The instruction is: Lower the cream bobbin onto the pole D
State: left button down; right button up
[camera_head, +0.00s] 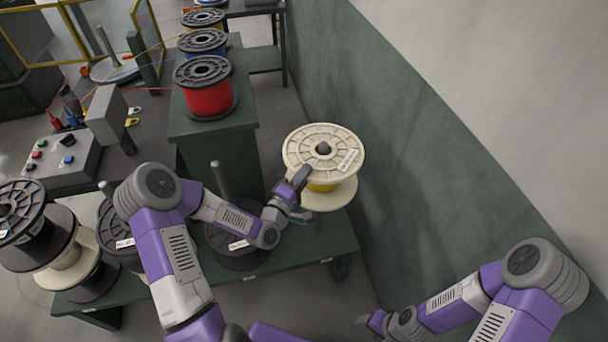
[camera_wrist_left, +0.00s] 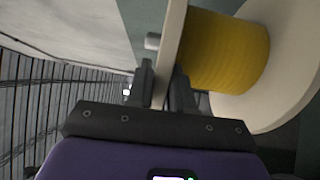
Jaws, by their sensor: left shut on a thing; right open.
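The cream bobbin (camera_head: 300,147), wound with yellow wire, is upright over the right end of the green bench. A grey pole tip (camera_head: 323,147) shows in its centre hole, so the bobbin is around a pole; no letter is legible on it. My left gripper (camera_head: 302,178) is shut on the rim of the upper flange. Whether the lower flange touches the bench cannot be told. My right gripper (camera_head: 372,322) is open and empty at the bottom, away from the bobbin.
Left of the bobbin a bare pole (camera_head: 220,178) rises from a dark spool (camera_head: 235,245). More spools (camera_head: 28,220) stand at the left. Red (camera_head: 208,95) and blue spools stand on a green stand behind. A green and white wall (camera_head: 420,130) is close on the right.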

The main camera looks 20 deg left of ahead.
pick_arm(q)
jog(key=shift+f+b, duration=4.9)
jog(key=shift+f, duration=1.7)
notch_tip(320, 180, down, 18)
jog(key=shift+f, duration=0.35)
